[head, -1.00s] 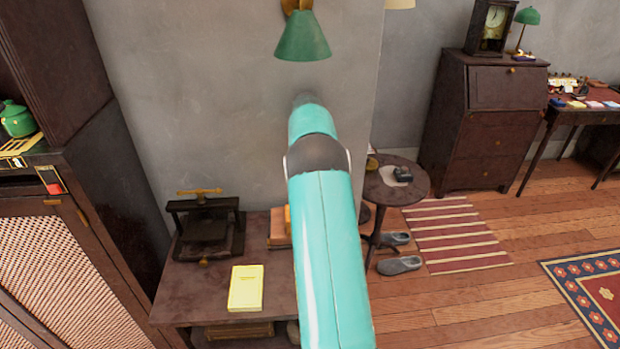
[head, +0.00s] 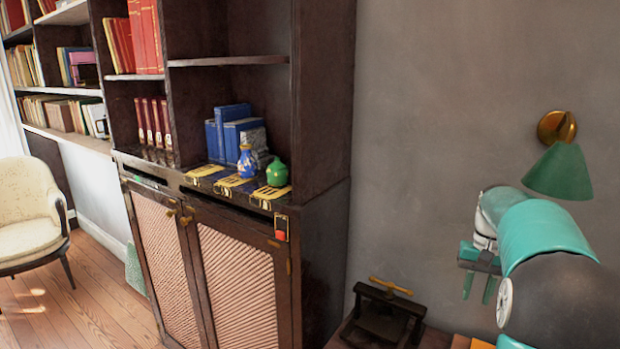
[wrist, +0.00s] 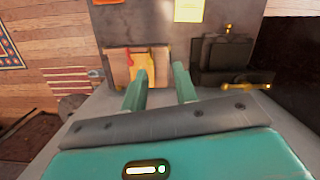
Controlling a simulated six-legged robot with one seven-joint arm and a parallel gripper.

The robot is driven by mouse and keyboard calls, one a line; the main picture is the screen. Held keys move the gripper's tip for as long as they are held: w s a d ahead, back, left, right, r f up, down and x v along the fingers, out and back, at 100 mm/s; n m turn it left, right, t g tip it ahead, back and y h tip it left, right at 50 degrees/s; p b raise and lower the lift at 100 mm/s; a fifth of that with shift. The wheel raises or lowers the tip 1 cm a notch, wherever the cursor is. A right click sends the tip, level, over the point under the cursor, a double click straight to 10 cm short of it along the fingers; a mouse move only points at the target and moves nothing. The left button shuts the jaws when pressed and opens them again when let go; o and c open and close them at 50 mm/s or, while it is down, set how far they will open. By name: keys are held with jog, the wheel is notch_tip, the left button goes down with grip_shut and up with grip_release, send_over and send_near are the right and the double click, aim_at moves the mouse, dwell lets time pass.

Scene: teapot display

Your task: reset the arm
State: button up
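My teal arm (head: 550,240) is bent at the right side of the head view, in front of the grey wall. My gripper (head: 479,291) points down there, with two teal fingers apart and nothing seen between them. In the wrist view my gripper (wrist: 162,72) also shows its two fingers with a clear gap. It is above the dark side table (wrist: 180,22), apart from the things on it.
A dark cabinet (head: 325,240) holds a green lidded pot (head: 277,173) and a blue vase (head: 247,162) on yellow-marked places. A book press (head: 383,316) stands near my gripper. A green wall lamp (head: 563,171) hangs close to my arm. Floor shows at left.

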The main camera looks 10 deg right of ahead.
jog(key=s+a+r+n+t, duration=0.1)
jog(key=s+a+r, duration=0.1)
jog(key=a, duration=0.3)
jog(key=s+a+r+t, duration=0.1)
jog(key=a+r, duration=0.2)
jog(key=a, duration=0.1)
jog(key=s+a+f+n+t, duration=0.1)
jog(key=s+a+n+t, duration=0.1)
jog(key=s+a, duration=0.7)
jog(key=s+a+f+n+t+h, duration=0.1)
jog(key=s+a+n+t, duration=0.1)
jog(key=s+a, duration=0.7)
jog(key=shift+a+f+n+t, duration=0.25)
jog(key=shift+a+n+t, duration=0.05)
jog(key=shift+n+t, duration=0.1)
